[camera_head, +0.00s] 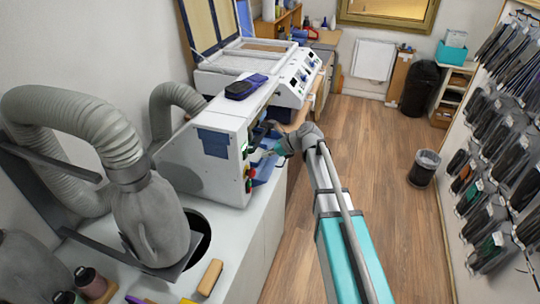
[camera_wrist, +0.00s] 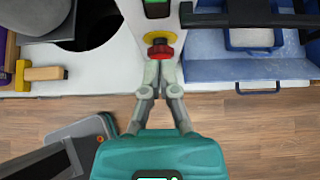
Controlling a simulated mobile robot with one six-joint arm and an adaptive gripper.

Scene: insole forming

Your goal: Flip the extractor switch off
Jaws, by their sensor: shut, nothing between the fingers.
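A red knob on a yellow base (camera_wrist: 160,49) is on the pale front of the machine, at the top centre of the wrist view. It looks like a switch, but I read no label that names it as the extractor switch. My gripper (camera_wrist: 160,70) is shut and empty, with its fingertips just below the knob in that view; I cannot tell whether they touch it. In the head view my gripper (camera_head: 270,153) is in front of the white machine (camera_head: 215,125), beside its control strip with small green and red controls (camera_head: 250,172).
A grey hose and duct (camera_head: 150,220) stand on the counter at left, by a round dark hole. A blue tray (camera_wrist: 250,70) is right of the knob in the wrist view. A wood-handled tool (camera_wrist: 42,73) lies left. The wooden floor at right is clear around a bin (camera_head: 424,168).

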